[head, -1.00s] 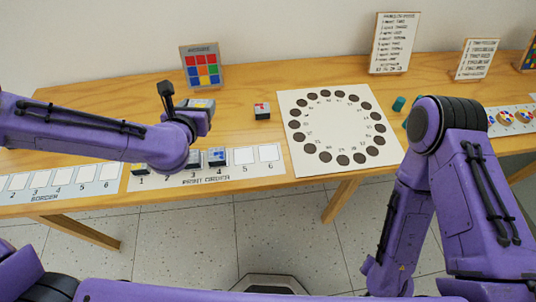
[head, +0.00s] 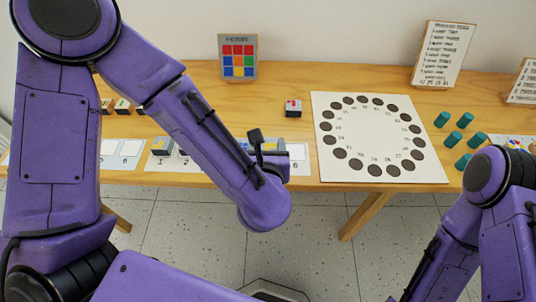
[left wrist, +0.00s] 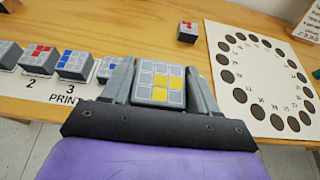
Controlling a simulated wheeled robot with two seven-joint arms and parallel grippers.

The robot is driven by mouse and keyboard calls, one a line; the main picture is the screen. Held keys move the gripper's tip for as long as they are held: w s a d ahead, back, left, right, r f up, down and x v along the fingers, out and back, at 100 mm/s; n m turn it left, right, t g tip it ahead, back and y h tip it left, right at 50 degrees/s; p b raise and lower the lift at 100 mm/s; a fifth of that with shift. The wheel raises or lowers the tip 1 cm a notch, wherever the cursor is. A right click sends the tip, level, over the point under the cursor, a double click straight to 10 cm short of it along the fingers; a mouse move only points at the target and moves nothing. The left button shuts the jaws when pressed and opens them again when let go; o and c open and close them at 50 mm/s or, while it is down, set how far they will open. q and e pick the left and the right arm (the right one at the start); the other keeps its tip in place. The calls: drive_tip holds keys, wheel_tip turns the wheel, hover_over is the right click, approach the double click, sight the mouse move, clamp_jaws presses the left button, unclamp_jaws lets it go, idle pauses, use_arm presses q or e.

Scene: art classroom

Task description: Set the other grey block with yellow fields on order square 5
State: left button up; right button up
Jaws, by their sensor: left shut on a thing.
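My left gripper (left wrist: 162,82) is shut on a grey block with yellow fields (left wrist: 158,88), whose gridded top faces the camera in the left wrist view. In the head view my left gripper (head: 268,150) is over the right part of the print order strip (head: 300,168), around square 5, just left of square 6. Square 5 itself is hidden, and I cannot tell whether the block touches the strip. Blocks with red fields (left wrist: 40,58) and blue fields (left wrist: 75,64) stand at numbers 2 and 3. My right gripper is out of view.
A grey block with a red field (head: 293,107) stands alone behind the strip. A white board with a ring of dark holes (head: 322,170) lies to the right, with teal pegs (head: 452,139) beyond it. The mosaic card (head: 238,58) stands at the back.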

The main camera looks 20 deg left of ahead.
use_arm(q)
drive_tip(key=w+f, duration=0.2)
drive_tip(key=w+a+f, duration=0.1)
drive_tip(key=w+f, duration=0.1)
drive_tip(key=w, duration=0.1)
drive_tip(key=w+a+f+p, duration=0.1)
drive_tip(key=w+f, duration=0.1)
drive_tip(key=w, duration=0.1)
drive_tip(key=shift+f, duration=0.4)
wheel_tip(320, 180, down, 3)
drive_tip(key=shift+r, duration=0.1)
drive_tip(key=shift+s+f, duration=0.1)
drive_tip(key=shift+f, duration=0.2)
drive_tip(key=o, duration=0.7)
drive_tip(key=shift+o, duration=0.5)
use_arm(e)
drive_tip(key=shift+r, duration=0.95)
use_arm(q)
drive_tip(key=shift+r, duration=0.15)
drive_tip(key=shift+s, duration=0.3)
drive_tip(key=b+v, duration=0.2)
drive_tip(key=v, duration=0.9)
drive_tip(key=shift+s, duration=0.2)
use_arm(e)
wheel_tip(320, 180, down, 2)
